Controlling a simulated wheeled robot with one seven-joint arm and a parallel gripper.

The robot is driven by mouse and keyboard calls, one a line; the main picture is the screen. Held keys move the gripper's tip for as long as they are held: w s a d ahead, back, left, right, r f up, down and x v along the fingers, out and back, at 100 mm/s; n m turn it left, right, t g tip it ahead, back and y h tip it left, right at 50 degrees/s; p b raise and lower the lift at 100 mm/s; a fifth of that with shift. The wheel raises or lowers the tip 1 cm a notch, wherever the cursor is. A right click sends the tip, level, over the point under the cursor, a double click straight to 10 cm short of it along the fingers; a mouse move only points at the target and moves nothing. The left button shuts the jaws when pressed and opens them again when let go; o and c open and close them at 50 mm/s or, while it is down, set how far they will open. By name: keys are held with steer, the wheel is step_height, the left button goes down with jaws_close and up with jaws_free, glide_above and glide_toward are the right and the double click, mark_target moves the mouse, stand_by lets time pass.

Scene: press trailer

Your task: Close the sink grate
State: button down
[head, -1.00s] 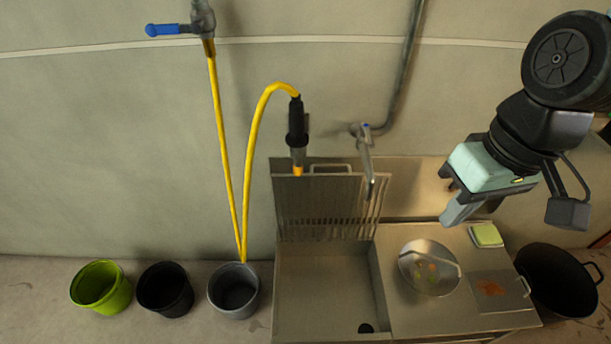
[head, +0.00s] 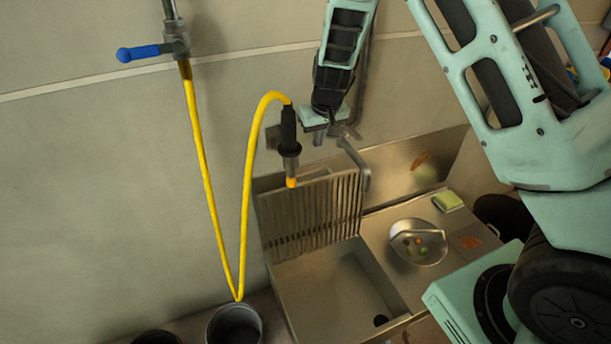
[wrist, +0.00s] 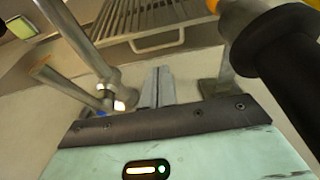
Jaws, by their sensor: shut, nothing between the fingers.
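The slatted metal sink grate (head: 312,212) stands raised, leaning back at the rear of the sink (head: 335,290), whose basin is uncovered. In the wrist view the grate (wrist: 135,18) shows at the top, with its loop handle (wrist: 158,44) at the near edge. My gripper (head: 322,138) is near the wall, behind and above the grate, between the sprayer and the tap. In the wrist view its fingers (wrist: 157,80) are together and empty, pointing towards the handle with a gap between.
The black sprayer (head: 289,140) on its yellow hose (head: 203,180) hangs close to the left of my gripper. The tap (head: 355,160) is close on the right. A bowl (head: 418,250) and a sponge (head: 447,201) lie on the right counter. A bucket (head: 232,325) stands at left.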

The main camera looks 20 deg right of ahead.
mark_target(312, 174)
steer(key=x, duration=1.6)
steer(key=shift+f+b, duration=0.2)
steer(key=shift+b, duration=0.1)
steer(key=shift+s+b, duration=0.15)
steer(key=shift+b, duration=0.15)
